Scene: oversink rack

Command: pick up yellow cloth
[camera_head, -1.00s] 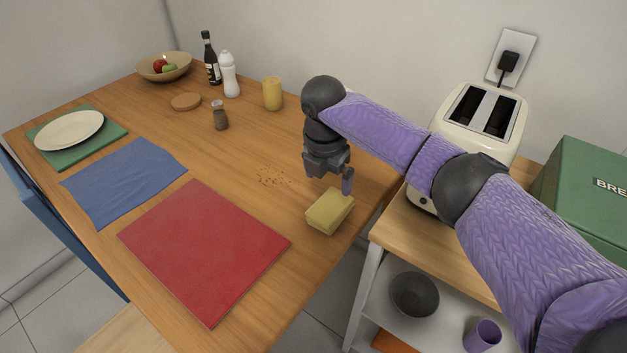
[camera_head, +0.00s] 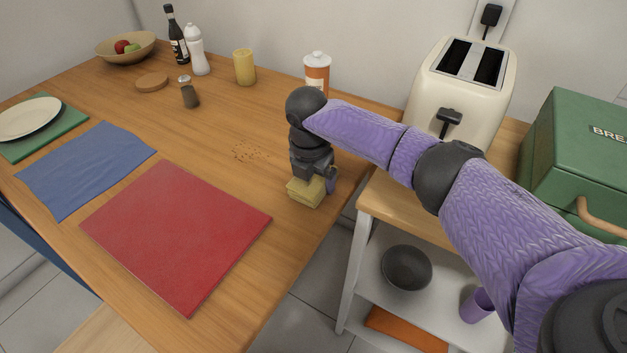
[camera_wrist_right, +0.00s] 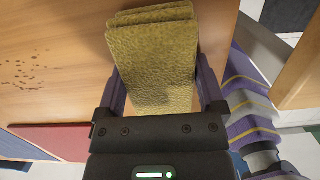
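The yellow cloth (camera_head: 305,193) is a folded, thick stack near the right edge of the wooden table. My right gripper (camera_head: 316,182) is down at it, pointing downward. In the right wrist view the cloth (camera_wrist_right: 155,60) lies between the two fingers of the gripper (camera_wrist_right: 162,85). The fingers are spread, one on each side, with a slim gap showing beside the right finger. The cloth still appears to rest on the table. The fingertips are partly hidden. My left gripper is not in view.
Crumbs (camera_head: 250,151) and a red placemat (camera_head: 175,235) lie left of the cloth. An orange-and-white jar (camera_head: 317,75) stands behind my arm. A cart with a toaster (camera_head: 460,95) and a green bread box (camera_head: 580,150) stands to the right, across a gap.

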